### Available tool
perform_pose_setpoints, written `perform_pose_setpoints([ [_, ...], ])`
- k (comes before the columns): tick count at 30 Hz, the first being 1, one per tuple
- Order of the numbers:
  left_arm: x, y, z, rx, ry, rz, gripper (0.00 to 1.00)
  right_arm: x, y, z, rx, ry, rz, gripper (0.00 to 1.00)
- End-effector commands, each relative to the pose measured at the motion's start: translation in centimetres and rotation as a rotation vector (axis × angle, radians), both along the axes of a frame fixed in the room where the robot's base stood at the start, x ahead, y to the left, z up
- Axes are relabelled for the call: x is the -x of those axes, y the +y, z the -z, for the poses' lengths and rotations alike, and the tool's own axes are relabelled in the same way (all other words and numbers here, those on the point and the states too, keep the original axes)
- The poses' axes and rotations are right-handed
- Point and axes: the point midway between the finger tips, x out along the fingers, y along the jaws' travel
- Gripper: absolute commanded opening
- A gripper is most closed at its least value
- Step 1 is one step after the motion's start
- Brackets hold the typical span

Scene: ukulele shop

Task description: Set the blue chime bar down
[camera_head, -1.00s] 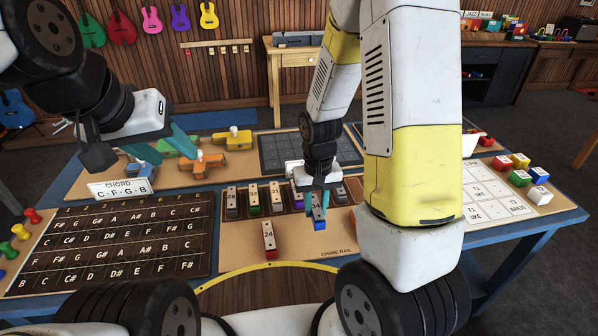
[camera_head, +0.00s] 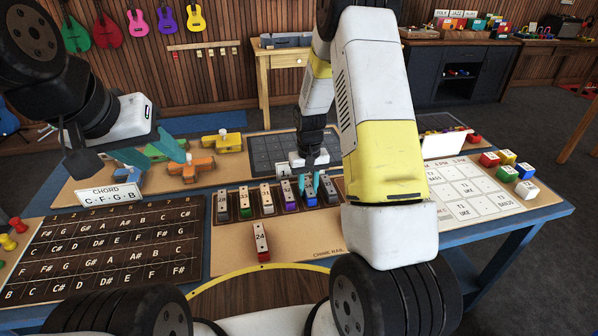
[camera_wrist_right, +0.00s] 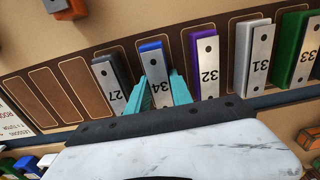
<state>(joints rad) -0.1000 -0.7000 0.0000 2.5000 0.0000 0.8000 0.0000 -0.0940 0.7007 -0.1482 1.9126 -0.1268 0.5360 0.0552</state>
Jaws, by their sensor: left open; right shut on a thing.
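The blue chime bar (camera_head: 310,201), marked 34, stands in the row on the dark chime rail (camera_wrist_right: 60,92), between the purple bar (camera_wrist_right: 208,62) marked 32 and the grey bar (camera_wrist_right: 108,75) marked 27. My right gripper (camera_head: 311,187) is shut on it, with a teal finger on each side in the right wrist view (camera_wrist_right: 163,92). The blue bar (camera_wrist_right: 152,58) lines up with its neighbours; whether it bears fully on the rail is hidden. My left gripper (camera_head: 152,152) is open and empty, above the back left of the table.
A red bar (camera_head: 261,242) marked 24 stands in front of the rail. More bars, one green (camera_head: 245,208), fill the rail's left side. In the wrist view, empty slots lie beyond bar 27. A chord card (camera_head: 109,195) stands at left. Coloured blocks (camera_head: 507,173) sit at right.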

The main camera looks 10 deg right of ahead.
Motion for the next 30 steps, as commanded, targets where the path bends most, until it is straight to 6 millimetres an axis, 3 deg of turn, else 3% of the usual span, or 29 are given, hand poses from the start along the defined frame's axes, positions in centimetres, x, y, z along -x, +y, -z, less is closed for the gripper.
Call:
perform_pose_setpoints([
  [10, 0.0, 0.0, 0.0, 0.000, 0.000, 0.000, 0.48, 0.0, 0.0, 0.4, 0.000, -0.002, 0.000, 0.00],
  [11, 0.0, 0.0, 0.0, 0.000, 0.000, 0.000, 0.48, 0.0, 0.0, 0.3, 0.000, -0.002, 0.000, 0.30],
  [14, 0.0, 0.0, 0.0, 0.000, 0.000, 0.000, 0.48, 0.0, 0.0, 0.3, 0.000, -0.002, 0.001, 0.48],
  [24, 0.0, 0.0, 0.0, 0.000, 0.000, 0.000, 0.48, 0.0, 0.0, 0.1, 0.000, -0.003, 0.000, 0.48],
  [30, 0.0, 0.0, 0.0, 0.000, 0.000, 0.000, 0.48, -0.1, 0.0, -2.5, 0.000, -0.006, 0.000, 0.48],
])
